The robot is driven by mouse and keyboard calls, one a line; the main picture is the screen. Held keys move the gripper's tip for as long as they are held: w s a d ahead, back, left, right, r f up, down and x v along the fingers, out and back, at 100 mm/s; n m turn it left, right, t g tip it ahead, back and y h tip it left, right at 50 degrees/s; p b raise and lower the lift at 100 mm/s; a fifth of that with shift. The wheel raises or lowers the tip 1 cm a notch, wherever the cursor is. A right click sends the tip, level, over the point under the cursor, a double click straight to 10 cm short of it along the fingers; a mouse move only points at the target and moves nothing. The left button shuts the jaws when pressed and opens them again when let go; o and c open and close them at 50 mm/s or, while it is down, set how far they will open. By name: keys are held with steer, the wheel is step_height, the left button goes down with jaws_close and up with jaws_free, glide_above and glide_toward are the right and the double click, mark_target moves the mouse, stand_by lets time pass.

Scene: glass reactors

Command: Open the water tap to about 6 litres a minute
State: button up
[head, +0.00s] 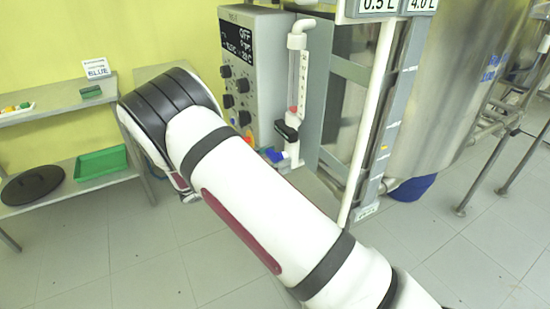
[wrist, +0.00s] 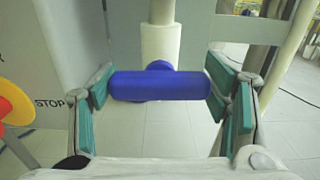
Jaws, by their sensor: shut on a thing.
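The water tap's blue handle (wrist: 160,86) lies level across the white pipe (wrist: 160,45) in the wrist view. My gripper (wrist: 160,88) is shut on it, with teal pads at both ends of the handle. In the head view a bit of the blue handle (head: 273,155) shows beside my arm, and most of my gripper is hidden. Above it stands the clear flow tube (head: 295,80) with a red float (head: 293,109) low in it. The scale figures are too small to read.
The grey control box (head: 250,75) with knobs and a lit display stands left of the tube. A red and yellow stop button (wrist: 12,105) is close on the left in the wrist view. A steel vessel (head: 440,100) and frame stand right. Shelves (head: 60,105) stand left.

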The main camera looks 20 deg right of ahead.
steer(key=n+p, duration=0.1)
steer(key=n, duration=0.4)
steer(key=shift+n, duration=0.4)
steer(key=n, duration=0.5)
steer(key=shift+w+f+n, duration=0.1)
steer(key=shift+n, duration=0.3)
steer(key=o, duration=1.2)
steer(key=shift+c, duration=0.2)
steer(key=s+a, duration=0.2)
steer(key=a, duration=0.9)
steer(key=shift+s+a, duration=0.15)
steer(key=shift+a, duration=0.25)
